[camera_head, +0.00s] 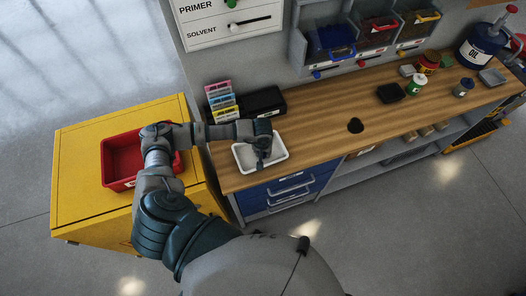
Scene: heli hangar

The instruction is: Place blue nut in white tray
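The white tray (243,155) sits on the left end of the wooden workbench. My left gripper (262,158) hangs over the tray, pointing down, and hides part of its inside. Its fingers are small and dark here, so I cannot tell whether they are open or shut, or whether they hold anything. I cannot make out a blue nut in this view. My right gripper is out of view.
A red bin (117,160) stands on the yellow cabinet (77,165), partly behind my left arm. A black box (264,101) and colored small boxes (219,101) stand behind the tray.

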